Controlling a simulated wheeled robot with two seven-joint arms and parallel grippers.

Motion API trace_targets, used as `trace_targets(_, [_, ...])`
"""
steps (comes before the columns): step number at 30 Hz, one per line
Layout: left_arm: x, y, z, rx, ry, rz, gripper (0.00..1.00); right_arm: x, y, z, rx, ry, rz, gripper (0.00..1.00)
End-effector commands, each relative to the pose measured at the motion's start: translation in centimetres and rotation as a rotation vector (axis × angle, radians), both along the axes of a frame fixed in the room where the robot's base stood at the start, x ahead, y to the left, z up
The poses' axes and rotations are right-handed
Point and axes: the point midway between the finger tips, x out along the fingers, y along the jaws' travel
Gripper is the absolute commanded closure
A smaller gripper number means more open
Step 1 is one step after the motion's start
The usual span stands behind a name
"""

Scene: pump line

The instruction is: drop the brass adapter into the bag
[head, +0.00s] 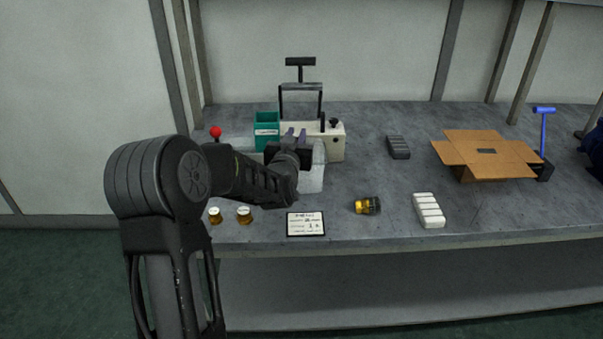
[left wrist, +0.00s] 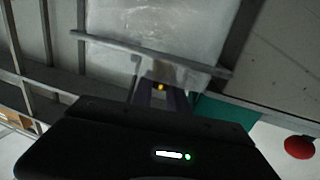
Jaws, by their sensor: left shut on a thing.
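My left gripper (head: 297,138) reaches over the left part of the bench, in front of the cream machine. It is shut; in the left wrist view a small brass-yellow spot, likely the brass adapter (left wrist: 160,87), shows between its fingers (left wrist: 160,98). The adapter is mostly hidden there and cannot be made out in the head view. I cannot clearly make out the bag; a pale grey-white thing (head: 313,180) stands below the gripper, partly covered by my arm. My right gripper is not in view.
The cream machine (head: 334,145) has a black handle. A teal bin (head: 266,124) and red knob (head: 216,132) are close by.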

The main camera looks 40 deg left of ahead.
Motion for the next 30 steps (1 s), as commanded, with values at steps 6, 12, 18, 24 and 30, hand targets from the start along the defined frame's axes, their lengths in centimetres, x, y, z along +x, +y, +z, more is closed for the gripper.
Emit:
trace_targets(6, [0.0, 0.0, 0.05, 0.0, 0.0, 0.0, 0.75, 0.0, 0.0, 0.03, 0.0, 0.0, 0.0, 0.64])
trace_targets(12, [-0.01, 0.03, 0.05, 0.0, 0.0, 0.001, 0.58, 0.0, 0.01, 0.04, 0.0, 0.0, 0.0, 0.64])
trace_targets(18, [-0.07, 0.17, 0.06, 0.001, -0.001, 0.003, 0.55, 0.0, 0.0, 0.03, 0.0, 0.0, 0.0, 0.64])
trace_targets(24, [-0.12, 0.29, 0.04, 0.0, 0.0, 0.006, 0.55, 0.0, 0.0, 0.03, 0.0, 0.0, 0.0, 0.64])
trace_targets(30, [-0.77, 0.03, 0.03, 0.0, 0.0, 0.007, 0.55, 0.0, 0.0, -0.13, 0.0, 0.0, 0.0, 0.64])
